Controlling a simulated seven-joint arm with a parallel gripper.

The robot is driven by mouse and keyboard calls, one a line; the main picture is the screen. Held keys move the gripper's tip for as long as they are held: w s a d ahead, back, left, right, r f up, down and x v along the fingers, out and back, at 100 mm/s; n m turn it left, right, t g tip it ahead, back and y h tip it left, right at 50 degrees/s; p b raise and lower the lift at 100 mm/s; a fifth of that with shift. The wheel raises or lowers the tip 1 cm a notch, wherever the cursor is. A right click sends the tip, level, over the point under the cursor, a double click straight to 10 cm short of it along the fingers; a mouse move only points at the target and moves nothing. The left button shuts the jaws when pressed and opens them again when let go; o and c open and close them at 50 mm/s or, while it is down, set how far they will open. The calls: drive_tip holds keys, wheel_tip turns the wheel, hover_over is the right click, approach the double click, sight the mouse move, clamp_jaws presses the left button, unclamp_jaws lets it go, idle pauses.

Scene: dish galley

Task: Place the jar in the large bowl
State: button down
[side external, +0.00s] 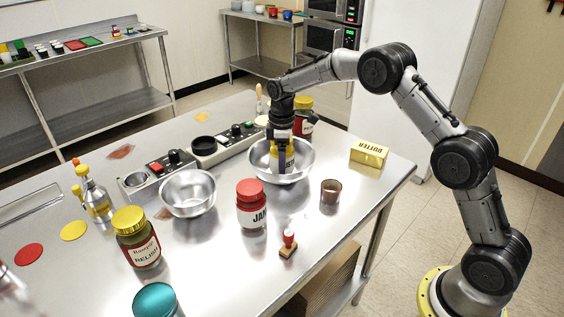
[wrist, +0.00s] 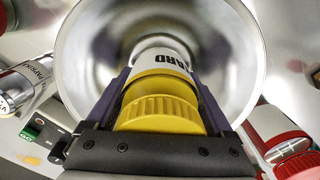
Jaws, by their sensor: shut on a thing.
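My gripper (side external: 281,162) is over the large metal bowl (side external: 308,161), its fingers reaching down inside the rim. It is shut on a mustard jar (side external: 272,152), mostly hidden by the fingers in the side view. In the wrist view the jar's yellow lid (wrist: 158,112) is toward me, between the two fingers (wrist: 165,100). Its white label reads "ARD", and its far end points into the bowl (wrist: 85,45). I cannot tell whether the jar touches the bowl's bottom.
A smaller metal bowl (side external: 188,194), red-lidded jam jar (side external: 251,207), brown cup (side external: 330,192) and butter box (side external: 369,154) stand around the large bowl. A yellow-lidded jar (side external: 304,106) and control box (side external: 238,137) are behind it. A relish jar (side external: 138,245) is at front left.

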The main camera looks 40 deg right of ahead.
drive_tip(key=shift+f, duration=0.1)
unclamp_jaws()
drive_tip(key=shift+f, duration=0.15)
